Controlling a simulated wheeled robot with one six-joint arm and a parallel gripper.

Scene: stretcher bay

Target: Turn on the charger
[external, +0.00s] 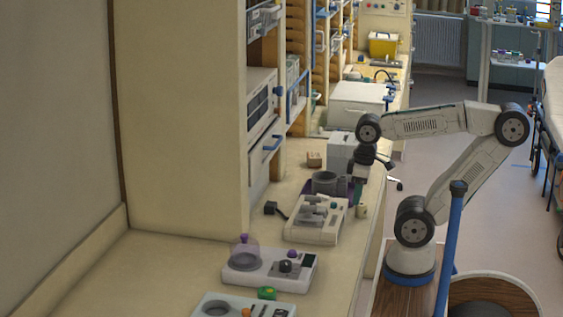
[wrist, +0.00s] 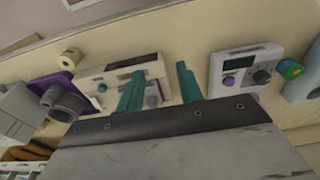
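A white device with raised grey slots, which looks like the charger (external: 303,232), stands on the counter in the external view. A small green knob or button (external: 334,205) sits on its top. In the wrist view a white device (wrist: 95,80) with a dark strip, likely the same charger, lies partly behind my gripper. My gripper (wrist: 158,76) is open and empty, its two teal fingers apart, with part of this device seen between them. In the external view my dark gripper hangs above the counter near the grey cup, and its fingertips are hard to make out.
A grey cup (external: 327,182) stands on a purple mat (external: 345,200) behind the charger. A black plug (external: 270,208) lies to its left. A white device with a clear dome (external: 270,268) stands nearer, with a green item (external: 267,293) before it. A tall cabinet (external: 185,120) stands at left.

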